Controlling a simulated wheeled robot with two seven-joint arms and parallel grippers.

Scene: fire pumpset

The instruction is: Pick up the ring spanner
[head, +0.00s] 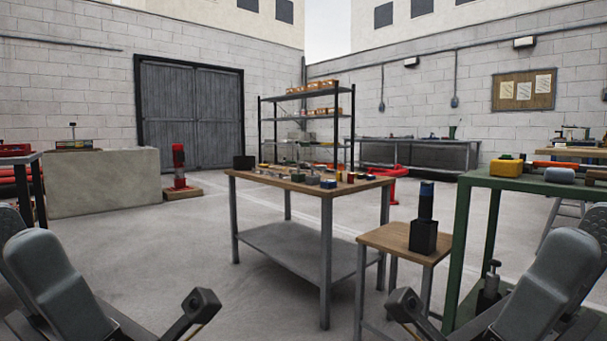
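I cannot make out a ring spanner for certain. Several small tools and parts lie on the wooden top of the central workbench (270,180), too small to tell apart. More tools lie on the green bench (520,183) at the right, among them an orange-red item (556,164). Grey and dark links of my two arms show at the lower left and lower right, well short of the central bench. No gripper fingers can be made out in the head view.
A small wooden table (395,240) with a black block and a blue-topped cylinder (426,203) stands between the central and green benches. A red hydrant-like post (179,166), a concrete block (105,182) and shelving (305,115) stand farther back. Floor at the left centre is clear.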

